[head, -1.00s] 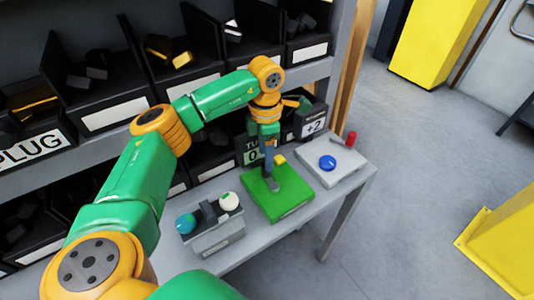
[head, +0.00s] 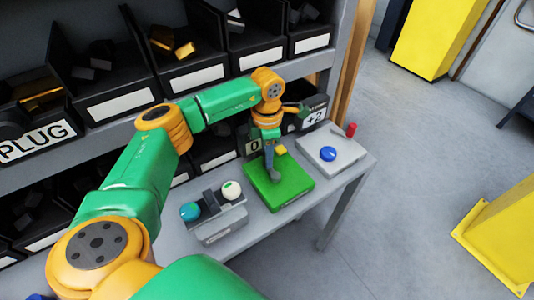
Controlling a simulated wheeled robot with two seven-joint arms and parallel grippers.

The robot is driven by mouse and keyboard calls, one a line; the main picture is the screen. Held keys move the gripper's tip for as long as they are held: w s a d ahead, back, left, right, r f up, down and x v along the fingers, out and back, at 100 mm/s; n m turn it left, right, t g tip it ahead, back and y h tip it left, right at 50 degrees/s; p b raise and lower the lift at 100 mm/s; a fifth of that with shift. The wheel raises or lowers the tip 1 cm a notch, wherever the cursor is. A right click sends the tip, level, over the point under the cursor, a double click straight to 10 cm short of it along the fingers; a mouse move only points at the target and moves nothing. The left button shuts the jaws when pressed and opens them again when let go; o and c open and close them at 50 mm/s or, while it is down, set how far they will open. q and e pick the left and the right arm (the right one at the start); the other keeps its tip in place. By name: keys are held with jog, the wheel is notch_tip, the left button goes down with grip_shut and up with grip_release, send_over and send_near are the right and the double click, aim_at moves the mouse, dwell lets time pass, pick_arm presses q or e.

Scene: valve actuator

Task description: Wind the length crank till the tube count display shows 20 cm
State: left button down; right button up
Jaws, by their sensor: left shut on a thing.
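A green block (head: 292,192) stands on the grey bench, with a dark grey crank (head: 275,176) and a small yellow piece (head: 281,150) on top. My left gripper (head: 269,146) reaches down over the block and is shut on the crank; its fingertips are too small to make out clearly. The tube count display (head: 254,145) stands behind the block. Its visible part shows a 0, and my left wrist hides the rest. My right gripper is not in view.
A dark sign reading +2 (head: 315,117) stands behind. To the right is a pale box (head: 340,158) with a blue button (head: 328,153) and red-tipped lever (head: 350,130). A grey box (head: 222,226) with teal and white knobs stands left. Shelf bins line the back.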

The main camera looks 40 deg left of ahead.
pick_arm(q)
jog(key=shift+w, duration=0.1)
